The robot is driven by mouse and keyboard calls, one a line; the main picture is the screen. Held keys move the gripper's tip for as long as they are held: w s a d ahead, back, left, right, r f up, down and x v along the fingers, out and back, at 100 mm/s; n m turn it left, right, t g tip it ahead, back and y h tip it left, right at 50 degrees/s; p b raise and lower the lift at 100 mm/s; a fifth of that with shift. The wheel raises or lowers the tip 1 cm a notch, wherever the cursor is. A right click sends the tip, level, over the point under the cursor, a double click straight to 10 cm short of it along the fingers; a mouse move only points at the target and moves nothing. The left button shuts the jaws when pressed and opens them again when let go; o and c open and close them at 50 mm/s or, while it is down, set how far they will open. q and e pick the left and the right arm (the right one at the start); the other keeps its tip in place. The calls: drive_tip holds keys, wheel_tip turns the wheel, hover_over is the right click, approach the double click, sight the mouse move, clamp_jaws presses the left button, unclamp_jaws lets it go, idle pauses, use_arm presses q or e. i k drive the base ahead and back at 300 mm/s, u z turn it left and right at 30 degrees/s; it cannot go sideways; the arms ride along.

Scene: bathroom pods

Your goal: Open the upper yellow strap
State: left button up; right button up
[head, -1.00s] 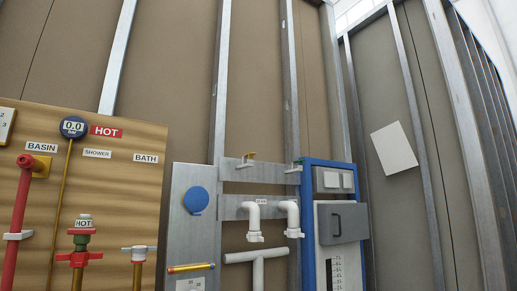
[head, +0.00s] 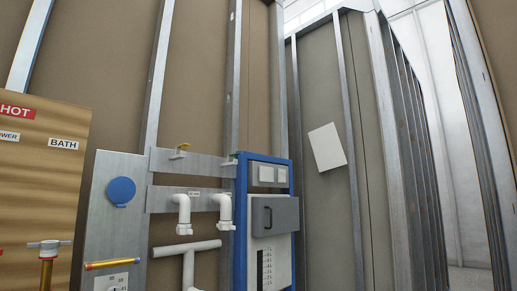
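No yellow strap can be made out in the head view. The only yellow part near the blue frame is a small yellow piece (head: 183,146) on top of a fitting on the upper metal rail (head: 205,165). It is too small to tell more about it. Neither of my grippers shows in the picture.
A wooden panel (head: 45,175) with pipes and HOT and BATH labels stands at the left. A metal plate (head: 112,215) bears a blue disc (head: 121,191). White pipe elbows (head: 184,208) and a blue frame (head: 241,215) stand right of it. An opening between studs shows at the far right.

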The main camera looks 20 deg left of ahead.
sight(183, 146)
drive_tip(key=z, duration=0.25)
drive_tip(key=i, duration=0.85)
drive_tip(key=u, duration=0.65)
